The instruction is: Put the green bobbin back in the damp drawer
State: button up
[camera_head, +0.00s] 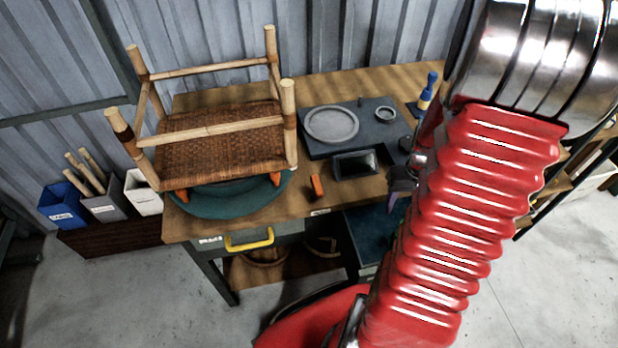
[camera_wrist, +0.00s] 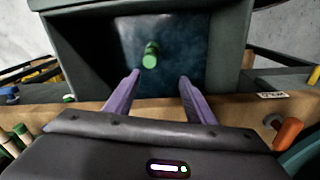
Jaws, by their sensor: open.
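The green bobbin (camera_wrist: 151,55) is inside the open drawer (camera_wrist: 225,45) in the wrist view, apparently on its dark teal floor. It lies beyond my fingertips and apart from them. My gripper (camera_wrist: 160,76) is open, its two purple fingers pointing into the drawer with nothing between them. In the head view the open drawer (camera_head: 372,238) juts from the bench front, and a purple part of my gripper (camera_head: 399,183) shows above it. My red arm hides the drawer's right side, and the bobbin is not visible there.
A rattan chair frame (camera_head: 220,138) stands on a green round base (camera_head: 235,200) on the bench. A yellow-handled drawer (camera_head: 249,240) is at the left.

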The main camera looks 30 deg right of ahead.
jog(key=w+a+r+n+t+h, duration=0.1)
jog(key=w+a+r, duration=0.2)
jog(key=a+r, duration=0.4)
jog(key=w+a+r+n+t, duration=0.1)
jog(key=w+a+r, duration=0.2)
jog(key=a+r, duration=0.4)
jog(key=s+a+r+n+t+y, duration=0.1)
jog(key=s+a+r+n+t, duration=0.2)
jog(key=a+r, duration=0.9)
jog(key=s+a, duration=0.2)
jog(key=a, duration=0.1)
jog(key=shift+s+r, duration=0.1)
